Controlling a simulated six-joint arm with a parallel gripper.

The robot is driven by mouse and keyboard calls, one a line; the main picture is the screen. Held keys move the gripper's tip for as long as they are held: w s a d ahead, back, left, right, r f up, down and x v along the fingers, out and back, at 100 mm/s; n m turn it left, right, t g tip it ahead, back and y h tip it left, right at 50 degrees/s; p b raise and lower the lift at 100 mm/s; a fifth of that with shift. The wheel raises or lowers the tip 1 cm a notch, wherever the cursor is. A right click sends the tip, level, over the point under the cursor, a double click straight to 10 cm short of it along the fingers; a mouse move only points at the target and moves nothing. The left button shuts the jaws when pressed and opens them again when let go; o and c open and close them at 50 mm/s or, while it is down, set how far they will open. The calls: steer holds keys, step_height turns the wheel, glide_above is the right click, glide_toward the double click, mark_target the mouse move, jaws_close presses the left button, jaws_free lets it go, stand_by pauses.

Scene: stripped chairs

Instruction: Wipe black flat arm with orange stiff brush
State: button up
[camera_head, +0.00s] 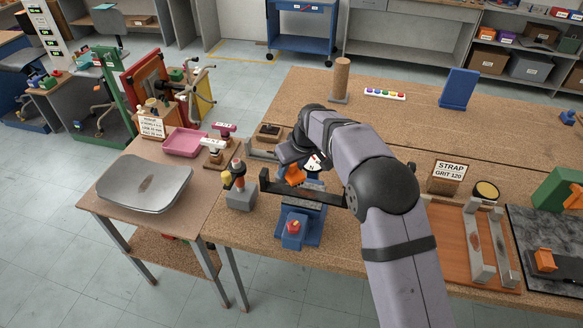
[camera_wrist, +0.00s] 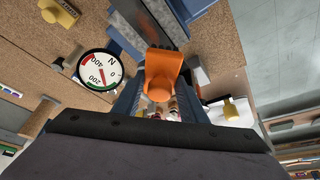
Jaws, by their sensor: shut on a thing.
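The orange brush (camera_head: 295,175) is in my gripper (camera_head: 292,165), just above the black flat arm. In the wrist view the brush (camera_wrist: 163,66) stands up between the two fingers of my gripper (camera_wrist: 157,98). The black flat arm (camera_head: 325,197) lies across a blue fixture (camera_head: 299,225) near the front of the workbench. In the wrist view a dark grey flat bar (camera_wrist: 143,22), likely this arm, runs behind the brush. Whether the brush touches it cannot be told.
A round dial (camera_head: 316,161) marked N stands close behind my gripper. A grey block with an orange-and-black-topped post (camera_head: 239,190) is to the left. A grey seat shell (camera_head: 145,183) lies on the left table. A strap sign (camera_head: 448,172) and wooden board (camera_head: 455,245) are to the right.

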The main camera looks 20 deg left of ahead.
steer(key=shift+r+p, duration=1.1)
steer(key=shift+r, duration=0.45)
